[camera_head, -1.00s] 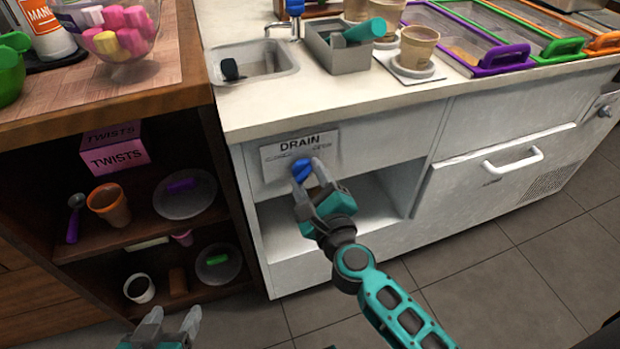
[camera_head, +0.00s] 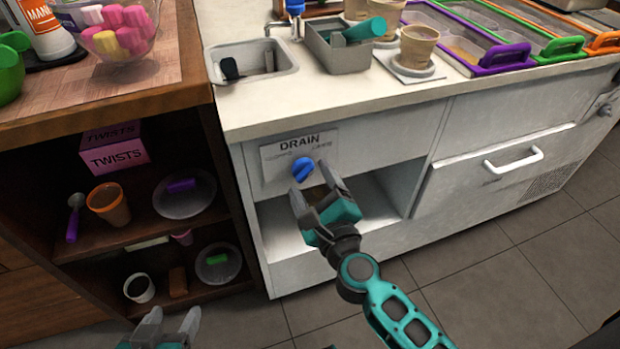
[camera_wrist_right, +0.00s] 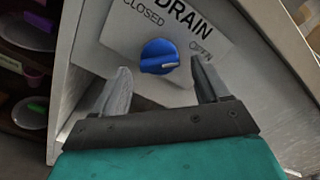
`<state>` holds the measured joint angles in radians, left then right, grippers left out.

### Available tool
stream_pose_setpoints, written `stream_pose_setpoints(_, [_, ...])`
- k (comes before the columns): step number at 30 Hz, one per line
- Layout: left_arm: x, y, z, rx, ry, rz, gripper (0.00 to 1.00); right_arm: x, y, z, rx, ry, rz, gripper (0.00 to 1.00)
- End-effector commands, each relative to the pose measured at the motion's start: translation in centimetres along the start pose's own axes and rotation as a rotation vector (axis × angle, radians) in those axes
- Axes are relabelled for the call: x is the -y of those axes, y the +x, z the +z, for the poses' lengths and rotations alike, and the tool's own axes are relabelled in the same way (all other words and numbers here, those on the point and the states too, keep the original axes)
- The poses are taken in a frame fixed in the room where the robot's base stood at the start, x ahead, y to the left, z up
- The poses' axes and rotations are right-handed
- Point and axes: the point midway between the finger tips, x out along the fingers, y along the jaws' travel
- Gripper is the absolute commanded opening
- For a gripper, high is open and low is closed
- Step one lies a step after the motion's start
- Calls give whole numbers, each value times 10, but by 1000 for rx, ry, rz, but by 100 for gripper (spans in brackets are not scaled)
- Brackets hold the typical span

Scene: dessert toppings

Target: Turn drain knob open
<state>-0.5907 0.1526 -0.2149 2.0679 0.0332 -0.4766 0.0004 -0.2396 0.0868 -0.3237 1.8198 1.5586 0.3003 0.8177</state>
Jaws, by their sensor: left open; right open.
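The blue drain knob (camera_head: 302,169) is on a white DRAIN plate (camera_head: 270,152) on the front of the white counter, below the sink. The right wrist view shows the knob (camera_wrist_right: 159,57) with a white pointer mark on its right side, toward the word OPEN; CLOSED is printed at the upper left. My right gripper (camera_head: 308,182) is open and empty, just in front of and below the knob, apart from it. Its two fingers (camera_wrist_right: 163,78) point toward the plate on either side of the knob. My left gripper (camera_head: 175,318) is open and empty, low at the bottom left.
The sink (camera_head: 255,66) is on the counter above the plate. An open shelf recess (camera_head: 375,200) lies below and right of the knob. A wooden shelf unit with cups and plates stands to the left. A white drawer handle (camera_head: 513,160) sticks out at right.

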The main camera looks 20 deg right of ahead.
Motion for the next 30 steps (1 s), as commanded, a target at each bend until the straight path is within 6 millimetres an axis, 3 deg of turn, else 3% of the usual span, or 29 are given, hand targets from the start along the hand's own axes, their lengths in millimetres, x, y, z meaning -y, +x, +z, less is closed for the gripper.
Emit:
stream_pose_setpoints(6, [-2,2,4,1,-8,0,62,-1,-36,-1,-1,1,2,74])
stream_pose_setpoints(12, [-2,3,6,3,-9,1,62,-1,-56,0,0,0,1,74])
stream_pose_setpoints(30, [-1,2,6,3,-1,2,62,0,-59,1,3,-9,2,74])
